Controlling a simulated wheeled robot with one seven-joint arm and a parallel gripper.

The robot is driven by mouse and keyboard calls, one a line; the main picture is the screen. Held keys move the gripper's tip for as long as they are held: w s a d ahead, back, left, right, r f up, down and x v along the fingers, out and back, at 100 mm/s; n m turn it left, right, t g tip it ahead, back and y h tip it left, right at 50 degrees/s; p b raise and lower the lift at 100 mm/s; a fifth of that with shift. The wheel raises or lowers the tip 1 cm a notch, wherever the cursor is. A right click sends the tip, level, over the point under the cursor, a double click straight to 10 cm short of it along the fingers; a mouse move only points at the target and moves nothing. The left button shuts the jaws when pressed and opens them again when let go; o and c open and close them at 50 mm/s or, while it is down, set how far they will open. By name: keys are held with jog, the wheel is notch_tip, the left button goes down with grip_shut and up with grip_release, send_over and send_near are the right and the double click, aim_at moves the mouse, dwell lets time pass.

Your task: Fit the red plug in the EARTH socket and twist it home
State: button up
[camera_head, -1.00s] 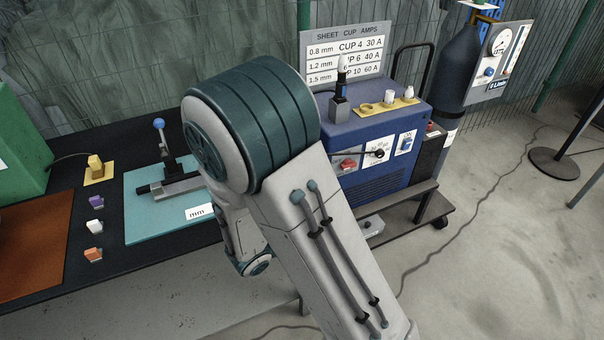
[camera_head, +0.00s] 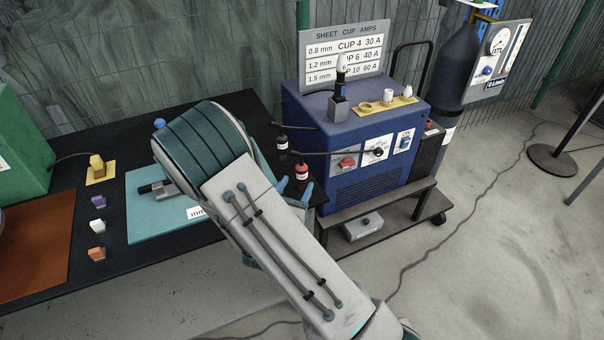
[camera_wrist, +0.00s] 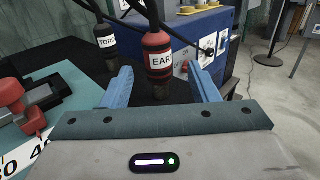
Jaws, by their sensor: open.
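The red plug (camera_head: 302,173) hangs or stands at the right end of the black bench, with a black cable from its top. In the wrist view the red plug (camera_wrist: 158,50) is upright, with a white label reading "EAR", the rest out of sight. My gripper (camera_wrist: 159,68) is open, its blue fingers either side of the plug in that view; I see no contact and cannot tell the depth. In the head view my gripper (camera_head: 294,186) is just below the plug, largely behind my arm. The EARTH socket is not identifiable.
A black plug (camera_wrist: 108,42) labelled "TOR" stands left of the red one. The blue power unit (camera_head: 350,120), with a red switch (camera_head: 347,162) and dial, stands to the right on a trolley (camera_head: 385,210). A teal mat (camera_head: 145,225) with a clamp-like fixture lies to the left.

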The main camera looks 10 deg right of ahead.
aim_at(299, 179)
jog(key=shift+p+x, duration=0.7)
jog(key=shift+x, duration=2)
jog(key=shift+a+f, duration=0.1)
jog(key=shift+a, duration=0.1)
jog(key=c, duration=1.1)
